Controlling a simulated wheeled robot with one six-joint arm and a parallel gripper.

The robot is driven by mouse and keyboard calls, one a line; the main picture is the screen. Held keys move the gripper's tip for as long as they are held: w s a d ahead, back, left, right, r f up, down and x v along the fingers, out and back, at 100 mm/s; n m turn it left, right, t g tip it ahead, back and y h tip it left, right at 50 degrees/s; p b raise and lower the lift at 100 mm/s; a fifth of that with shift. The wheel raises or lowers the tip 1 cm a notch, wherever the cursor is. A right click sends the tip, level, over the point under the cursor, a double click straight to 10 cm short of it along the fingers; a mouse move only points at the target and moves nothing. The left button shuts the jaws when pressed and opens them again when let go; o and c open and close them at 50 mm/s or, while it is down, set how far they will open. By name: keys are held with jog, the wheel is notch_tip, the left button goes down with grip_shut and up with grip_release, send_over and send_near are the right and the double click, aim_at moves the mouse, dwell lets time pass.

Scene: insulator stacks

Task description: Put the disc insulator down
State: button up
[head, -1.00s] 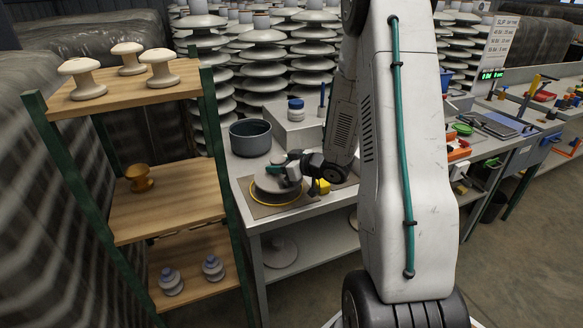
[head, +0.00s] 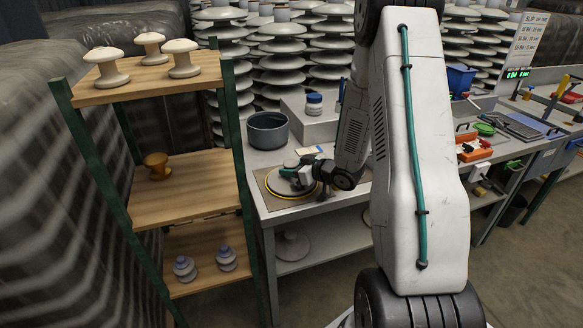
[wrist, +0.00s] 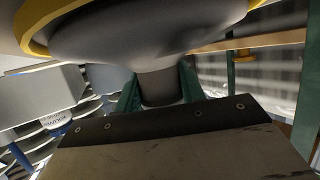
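The disc insulator (head: 281,184) is a pale grey disc on or just above the brown mat (head: 270,204) on the metal table, inside the yellow ring (head: 294,197). My gripper (head: 301,174) reaches it from the right. In the wrist view, which looks upside down, the disc (wrist: 150,30) fills the top and the yellow ring (wrist: 30,35) curves around it. Its dark grey neck (wrist: 160,87) sits between the green fingers of my gripper (wrist: 160,88), which press close on both sides. I cannot tell whether the disc bears on the mat.
A dark round pot (head: 268,131) stands behind the mat, near a grey box (head: 300,122) with a blue-lidded jar (head: 314,106). A wooden rack (head: 190,190) with several small insulators stands at left. Tall insulator stacks (head: 283,62) fill the back.

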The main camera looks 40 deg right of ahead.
jog(key=o, duration=0.6)
jog(key=shift+r, duration=0.1)
jog(key=shift+s+r, duration=0.1)
jog(key=shift+r, duration=0.15)
jog(key=v, duration=1.1)
notch_tip(320, 180, up, 10)
jog(key=a+m+g+h, duration=0.1)
jog(key=m+g+h, duration=0.1)
jog(key=g+h, duration=0.35)
jog(key=s+a+r+g, duration=0.2)
jog(key=s+a+r, duration=0.1)
jog(key=s+a, duration=0.4)
jog(key=s+a+r+m+g, duration=0.1)
jog(key=s+a+r+g, duration=0.1)
jog(key=s+a, duration=0.5)
jog(key=s+a+r+g+y, duration=0.1)
jog(key=s+a+r+g, duration=0.1)
jog(key=s+a+r, duration=0.2)
jog(key=shift+s+a+r+m+g, duration=0.1)
jog(key=shift+s+a, duration=0.45)
jog(key=shift+s, duration=0.6)
jog(key=shift+s+a+r+m+g, duration=0.15)
jog(key=shift+s+a, duration=0.4)
jog(key=shift+s, duration=0.65)
jog(key=shift+s+a+m+g, duration=0.1)
jog(key=shift+s+a, duration=0.45)
jog(key=shift+s, duration=0.6)
